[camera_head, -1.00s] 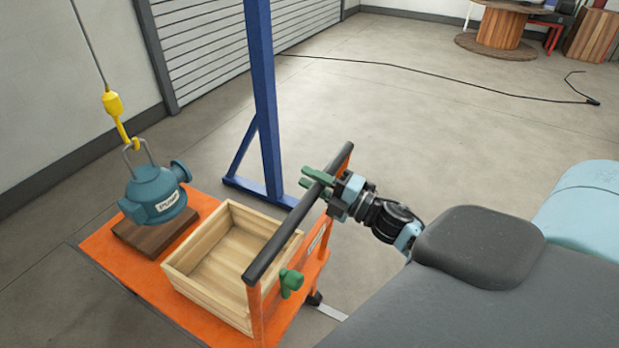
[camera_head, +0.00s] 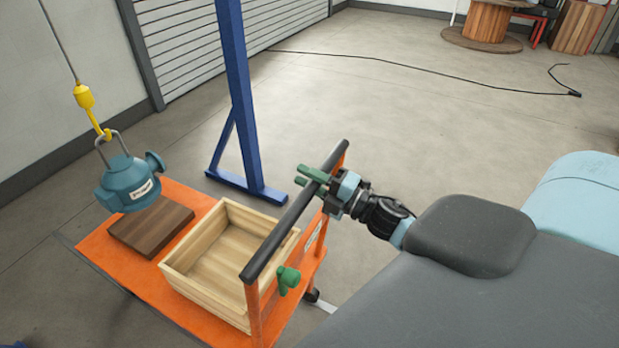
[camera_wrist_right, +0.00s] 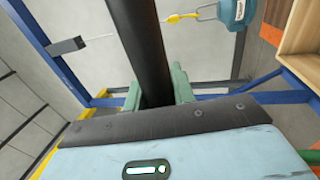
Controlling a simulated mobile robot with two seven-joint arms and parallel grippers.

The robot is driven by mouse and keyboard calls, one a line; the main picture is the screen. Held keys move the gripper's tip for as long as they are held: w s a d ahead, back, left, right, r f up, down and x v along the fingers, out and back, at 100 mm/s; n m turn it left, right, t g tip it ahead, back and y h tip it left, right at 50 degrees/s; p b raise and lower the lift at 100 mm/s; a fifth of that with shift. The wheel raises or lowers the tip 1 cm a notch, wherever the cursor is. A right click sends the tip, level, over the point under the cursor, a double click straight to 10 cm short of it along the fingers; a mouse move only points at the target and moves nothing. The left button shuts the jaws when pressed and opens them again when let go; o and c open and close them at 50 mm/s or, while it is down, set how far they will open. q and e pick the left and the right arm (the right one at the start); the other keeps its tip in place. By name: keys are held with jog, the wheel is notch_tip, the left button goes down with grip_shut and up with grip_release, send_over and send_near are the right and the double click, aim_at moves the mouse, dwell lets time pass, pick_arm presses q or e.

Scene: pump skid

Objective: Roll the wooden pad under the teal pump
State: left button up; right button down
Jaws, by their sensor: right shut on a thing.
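The teal pump (camera_head: 128,186) hangs by its shackle from a yellow hook (camera_head: 85,97) in the head view. The brown wooden pad (camera_head: 152,228) lies on the orange cart (camera_head: 105,257). The pump covers only the pad's far left part in the picture, and most of the pad's top shows bare. I cannot tell the height gap. My right gripper (camera_head: 311,178) is shut on the cart's black handle bar (camera_head: 290,222), which also shows between its green fingers in the right wrist view (camera_wrist_right: 140,45). My left gripper is not in view.
An open wooden crate (camera_head: 190,287) stands on the cart beside the pad. A green knob (camera_head: 288,280) sits by the near handle post. A blue upright (camera_head: 236,100) with a floor foot stands just beyond the cart. A black cable (camera_head: 420,75) crosses the open floor behind.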

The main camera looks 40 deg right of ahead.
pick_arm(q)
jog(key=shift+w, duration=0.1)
pick_arm(e)
jog(key=c, duration=1.2)
grip_release()
jog(key=shift+o, duration=0.2)
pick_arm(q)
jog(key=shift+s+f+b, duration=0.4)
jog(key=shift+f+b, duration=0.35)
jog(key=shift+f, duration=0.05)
pick_arm(e)
jog(key=v, duration=0.7)
jog(key=shift+s, duration=0.35)
jog(key=shift+f, duration=0.1)
